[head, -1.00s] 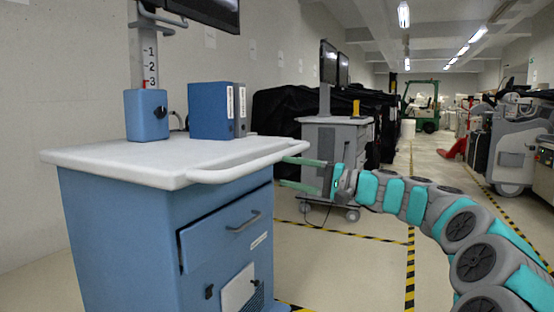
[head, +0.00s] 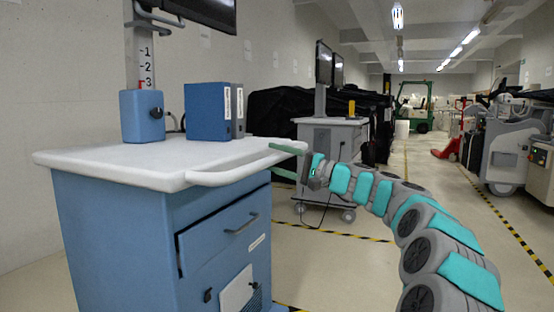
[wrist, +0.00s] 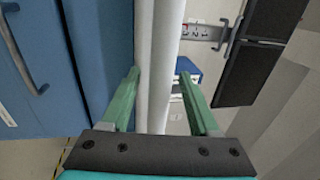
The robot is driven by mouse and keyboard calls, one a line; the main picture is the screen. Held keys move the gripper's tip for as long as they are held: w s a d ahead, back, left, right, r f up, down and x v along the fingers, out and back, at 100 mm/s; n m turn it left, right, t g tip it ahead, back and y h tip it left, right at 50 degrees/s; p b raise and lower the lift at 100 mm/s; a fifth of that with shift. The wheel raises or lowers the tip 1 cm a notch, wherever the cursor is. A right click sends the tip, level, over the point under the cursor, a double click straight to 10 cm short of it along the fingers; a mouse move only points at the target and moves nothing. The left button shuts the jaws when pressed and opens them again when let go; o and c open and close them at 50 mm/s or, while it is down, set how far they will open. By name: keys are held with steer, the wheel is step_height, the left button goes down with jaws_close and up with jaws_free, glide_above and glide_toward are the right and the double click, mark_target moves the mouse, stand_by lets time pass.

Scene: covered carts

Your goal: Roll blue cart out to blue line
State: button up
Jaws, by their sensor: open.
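The blue cart (head: 120,215) stands at the left in the head view, with a white top and a white push handle (head: 240,168) along its right edge. No blue line is clearly visible.
A grey cart (head: 325,140) with a monitor stands behind to the right, with a cable hanging near the floor. Yellow-black tape (head: 340,232) marks the floor. A green forklift (head: 414,110) and a red pallet jack (head: 450,145) are farther back.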

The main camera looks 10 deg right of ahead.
jaws_close()
stand_by(0.5)
stand_by(0.9)
